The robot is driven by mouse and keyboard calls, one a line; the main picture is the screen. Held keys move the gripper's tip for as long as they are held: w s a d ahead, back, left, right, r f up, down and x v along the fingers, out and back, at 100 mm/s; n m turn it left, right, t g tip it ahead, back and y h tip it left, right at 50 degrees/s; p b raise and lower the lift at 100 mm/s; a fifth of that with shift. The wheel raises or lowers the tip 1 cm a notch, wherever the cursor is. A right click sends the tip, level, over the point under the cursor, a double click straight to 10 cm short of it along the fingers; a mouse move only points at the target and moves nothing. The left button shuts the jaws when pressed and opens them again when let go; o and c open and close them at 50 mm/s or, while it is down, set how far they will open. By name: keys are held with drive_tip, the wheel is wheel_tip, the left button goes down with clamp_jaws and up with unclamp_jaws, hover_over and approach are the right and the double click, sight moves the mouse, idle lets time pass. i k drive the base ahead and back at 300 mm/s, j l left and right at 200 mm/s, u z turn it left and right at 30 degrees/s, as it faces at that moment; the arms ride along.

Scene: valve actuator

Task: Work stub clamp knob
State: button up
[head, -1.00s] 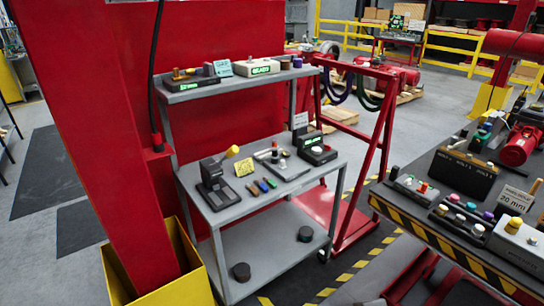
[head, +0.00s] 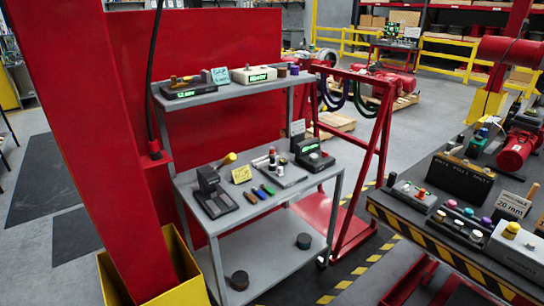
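My gripper is not in view. I cannot tell for sure which part is the stub clamp knob. On the grey cart (head: 338,174), a black stand (head: 212,193) carries a lever with a yellow knob (head: 230,158). On the dark bench at the right, a grey box (head: 517,250) has a yellow knob (head: 512,229) on top. A small grey fixture (head: 407,195) there has a red knob and a pale knob. A tray beside it holds several coloured knobs (head: 469,212).
A red column (head: 95,130) with a yellow base guard (head: 165,285) stands at the left front. A red frame (head: 375,150) with hanging slings stands behind the cart. The bench has a striped edge (head: 440,254).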

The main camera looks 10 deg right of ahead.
sight(283, 161)
drive_tip(key=i+l+u, duration=0.4)
drive_tip(key=i, duration=0.15)
drive_tip(key=i+l+u, duration=0.35)
drive_tip(key=i, duration=0.2)
drive_tip(key=i+l+u, duration=0.8)
drive_tip(key=l, duration=0.5)
drive_tip(key=k+j, duration=0.05)
